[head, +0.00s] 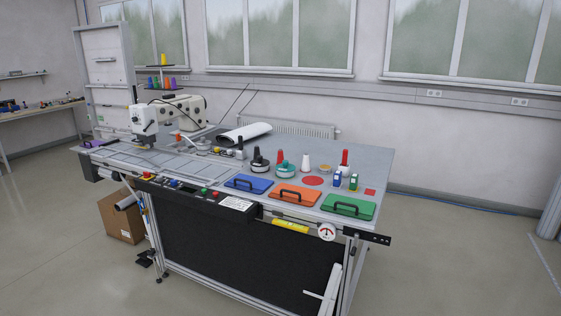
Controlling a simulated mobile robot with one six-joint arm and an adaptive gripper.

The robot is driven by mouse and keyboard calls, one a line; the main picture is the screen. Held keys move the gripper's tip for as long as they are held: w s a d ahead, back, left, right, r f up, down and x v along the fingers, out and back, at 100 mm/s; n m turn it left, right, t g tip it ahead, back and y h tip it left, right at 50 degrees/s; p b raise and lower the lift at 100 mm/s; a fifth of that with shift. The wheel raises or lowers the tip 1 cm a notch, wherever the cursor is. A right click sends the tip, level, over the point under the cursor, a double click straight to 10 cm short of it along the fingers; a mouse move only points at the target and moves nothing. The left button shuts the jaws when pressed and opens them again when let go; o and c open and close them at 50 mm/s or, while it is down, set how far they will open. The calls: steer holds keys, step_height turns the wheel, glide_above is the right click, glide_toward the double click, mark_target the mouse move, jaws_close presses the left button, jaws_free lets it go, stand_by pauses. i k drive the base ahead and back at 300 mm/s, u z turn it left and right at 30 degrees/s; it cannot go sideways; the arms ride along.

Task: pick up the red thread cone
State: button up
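The red thread cone (345,158) stands upright on the right part of the grey work table (375,160), near the back. It is small in the head view, and its lower part is partly hidden by small items in front of it. My gripper is not in view, so nothing is seen holding or touching the cone.
Blue (249,184), orange (294,195) and green (347,206) handled lids line the front edge. A sewing machine (165,115) is at left. Floor at right is clear.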

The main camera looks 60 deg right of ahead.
mark_target(279, 155)
steer(key=z, duration=0.15)
steer(key=i, duration=0.8)
steer(key=z, duration=0.6)
steer(key=i, duration=0.65)
steer(key=z, duration=1)
steer(key=i, duration=0.8)
steer(key=z, duration=0.4)
